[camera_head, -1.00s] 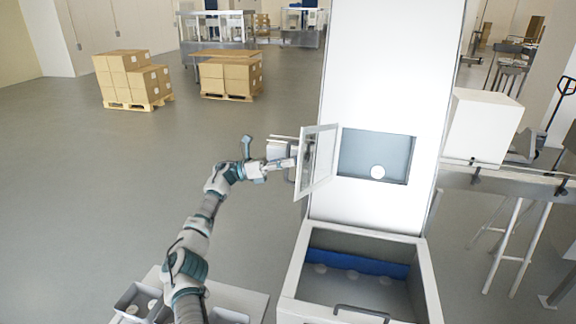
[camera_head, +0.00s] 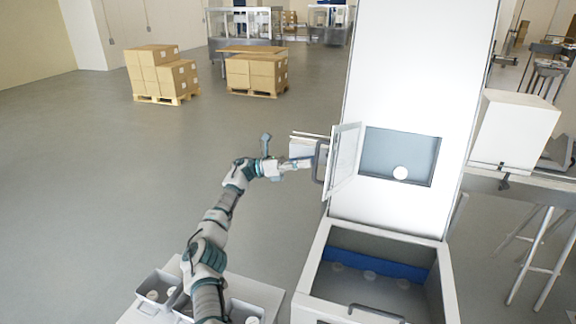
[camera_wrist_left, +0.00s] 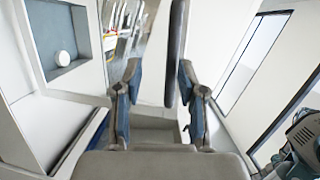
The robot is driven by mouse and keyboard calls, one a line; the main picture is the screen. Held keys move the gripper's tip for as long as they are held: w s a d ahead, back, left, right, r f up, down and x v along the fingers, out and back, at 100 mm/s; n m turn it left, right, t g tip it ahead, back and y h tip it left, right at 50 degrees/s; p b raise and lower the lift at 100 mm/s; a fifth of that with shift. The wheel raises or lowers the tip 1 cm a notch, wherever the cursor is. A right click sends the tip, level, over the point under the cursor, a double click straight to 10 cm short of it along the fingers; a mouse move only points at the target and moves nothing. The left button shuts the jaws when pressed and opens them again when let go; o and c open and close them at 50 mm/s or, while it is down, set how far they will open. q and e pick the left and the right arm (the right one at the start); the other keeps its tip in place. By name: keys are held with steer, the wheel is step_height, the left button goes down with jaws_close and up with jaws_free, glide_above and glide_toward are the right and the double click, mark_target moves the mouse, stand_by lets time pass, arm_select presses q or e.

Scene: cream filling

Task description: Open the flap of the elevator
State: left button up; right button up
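The elevator (camera_head: 415,75) is a tall white column with a recessed opening (camera_head: 385,150) in its front. Its flap (camera_head: 347,162), a pale framed panel, stands swung out at the opening's left side. A dark curved handle (camera_head: 321,160) is on the flap's outer side. My left gripper (camera_head: 308,163) is beside the handle. In the left wrist view its two fingers (camera_wrist_left: 157,105) are apart, with a dark upright bar (camera_wrist_left: 177,50), seemingly the handle, close to the right finger. Contact is unclear. My right gripper is not in view.
A round white piece (camera_head: 400,173) lies inside the opening. Below is an open bin (camera_head: 318,258) with several white pieces and a front handle (camera_head: 376,312). A tray table (camera_head: 172,270) stands lower left. Boxes on pallets (camera_head: 162,72) stand far back; the left floor is clear.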

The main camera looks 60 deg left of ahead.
arm_select(q)
steer(key=s+d+v, duration=0.1)
steer(key=v, duration=0.6)
steer(key=shift+s+a, duration=0.15)
steer(key=shift+s, duration=0.3)
